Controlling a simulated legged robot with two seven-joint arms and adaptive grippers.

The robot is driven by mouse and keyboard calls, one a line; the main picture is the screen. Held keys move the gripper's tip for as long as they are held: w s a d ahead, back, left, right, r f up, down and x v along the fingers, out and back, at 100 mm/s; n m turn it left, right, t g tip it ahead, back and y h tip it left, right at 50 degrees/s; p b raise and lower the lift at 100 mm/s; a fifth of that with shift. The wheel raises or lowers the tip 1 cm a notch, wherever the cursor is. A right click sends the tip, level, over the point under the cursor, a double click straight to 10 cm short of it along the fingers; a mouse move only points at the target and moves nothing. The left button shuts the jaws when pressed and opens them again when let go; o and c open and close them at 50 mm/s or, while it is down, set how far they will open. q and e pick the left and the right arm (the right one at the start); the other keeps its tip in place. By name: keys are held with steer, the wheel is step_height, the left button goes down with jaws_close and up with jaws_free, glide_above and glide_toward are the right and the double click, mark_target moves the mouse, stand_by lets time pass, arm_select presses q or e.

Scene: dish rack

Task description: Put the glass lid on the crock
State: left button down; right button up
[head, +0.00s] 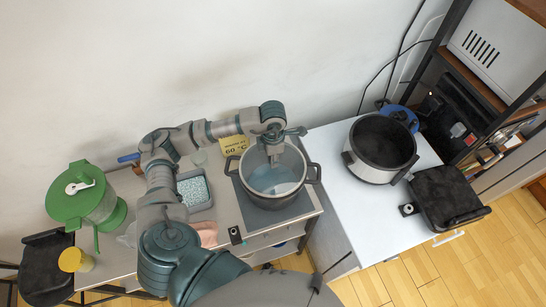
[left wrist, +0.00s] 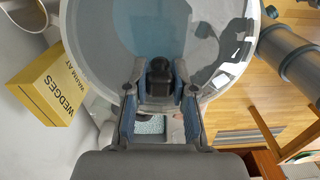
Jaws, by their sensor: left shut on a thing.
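My left gripper (head: 275,154) reaches over the two-handled pot (head: 312,172) on the hot plate and points down. It is shut on the dark knob of the glass lid (head: 272,181). In the left wrist view the gripper (left wrist: 160,92) grips the knob (left wrist: 160,70), with the clear lid (left wrist: 112,45) spread beyond it. The lid is over the pot; I cannot tell whether it touches the rim. The crock (head: 357,170), a silver-sided cooker with a dark inside, stands uncovered on the white table to the right. My right gripper is not in view.
A yellow box (left wrist: 50,85) stands beside the pot. A black appliance (head: 450,196) and a blue item (head: 399,114) flank the crock.

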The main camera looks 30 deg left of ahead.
arm_select(q)
steer(key=shift+f+b, duration=0.4)
steer(key=shift+b, duration=0.05)
steer(key=c, duration=0.9)
jaws_free()
steer(key=shift+o, duration=0.2)
step_height(320, 180, up, 12)
steer(key=shift+f, duration=0.1)
